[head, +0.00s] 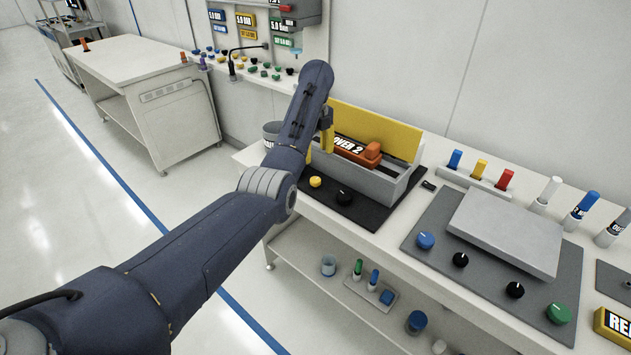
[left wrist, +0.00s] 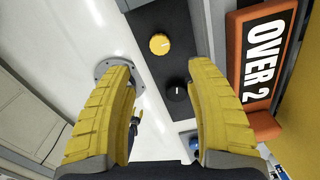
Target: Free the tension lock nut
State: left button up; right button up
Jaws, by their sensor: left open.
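No part is labelled as the tension lock nut, so I cannot tell which one it is. A round yellow knob (head: 315,181) and a round black knob (head: 344,197) stand on the dark plate (head: 376,220) of the left bench unit. In the left wrist view the yellow knob (left wrist: 159,43) lies beyond my fingertips, and the black knob (left wrist: 177,92) shows between the fingers, nearer the right one. My left gripper (left wrist: 160,72) has its yellow fingers wide apart with nothing held. My right gripper is not in view.
An orange block marked "OVER 2" (head: 372,154) sits in a grey housing with a raised yellow lid (head: 392,131), close beside my left gripper. A second unit (head: 502,232) with blue, black and green knobs stands to the right. Coloured cylinders line the back.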

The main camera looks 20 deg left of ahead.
aim_at(316, 180)
pick_arm(q)
notch_tip(316, 180, down, 12)
jog(key=shift+r, duration=0.15)
dwell(0.3)
jog(key=shift+o, duration=0.2)
grip_shut()
dwell(0.3)
